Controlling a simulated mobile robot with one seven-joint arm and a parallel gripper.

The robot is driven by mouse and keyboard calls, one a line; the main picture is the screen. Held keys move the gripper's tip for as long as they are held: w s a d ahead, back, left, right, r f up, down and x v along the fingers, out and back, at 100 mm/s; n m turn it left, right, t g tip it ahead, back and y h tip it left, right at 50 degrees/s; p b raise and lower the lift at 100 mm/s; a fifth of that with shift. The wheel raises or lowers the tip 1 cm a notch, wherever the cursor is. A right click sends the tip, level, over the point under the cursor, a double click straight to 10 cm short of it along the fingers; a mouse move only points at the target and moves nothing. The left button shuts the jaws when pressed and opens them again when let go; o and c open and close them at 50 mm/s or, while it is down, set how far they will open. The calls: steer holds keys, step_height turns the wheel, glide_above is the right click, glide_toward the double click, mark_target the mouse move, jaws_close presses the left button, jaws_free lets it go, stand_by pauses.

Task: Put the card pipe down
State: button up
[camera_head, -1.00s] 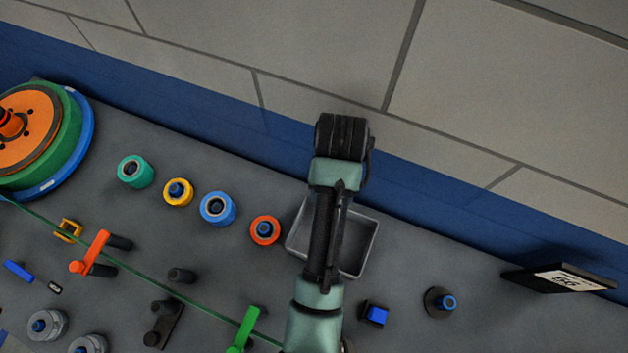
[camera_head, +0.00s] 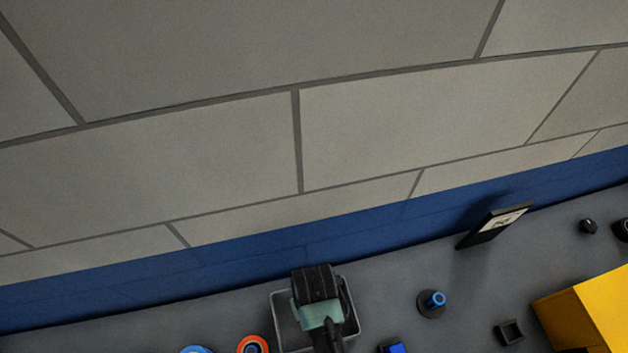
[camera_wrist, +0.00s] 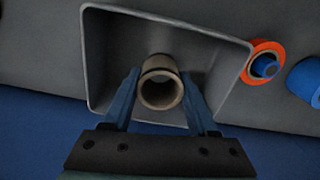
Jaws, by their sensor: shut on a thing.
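The card pipe (camera_wrist: 160,84) is a short tan tube, seen nearly end-on with its round opening toward the wrist camera. My gripper (camera_wrist: 161,76) is shut on it, with one blue finger on each side. Pipe and fingers are within the outline of a grey open tray (camera_wrist: 99,60). I cannot tell whether the pipe touches the tray's floor. In the head view my wrist covers the middle of the same tray (camera_head: 356,318), and the pipe and fingertips are hidden there.
An orange ring on a blue peg (camera_wrist: 265,62) stands close beside the tray. A blue piece (camera_wrist: 307,82) is past it. In the head view, a dark disc with a blue peg (camera_head: 432,302), a leaning sign (camera_head: 492,226) and a yellow block (camera_head: 592,312) are to the right.

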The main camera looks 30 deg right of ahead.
steer(key=shift+f, duration=1.2)
steer(key=shift+f, duration=0.2)
steer(key=o, duration=1.4)
steer(key=shift+c, duration=0.2)
steer(key=shift+r, duration=0.15)
step_height(320, 180, up, 12)
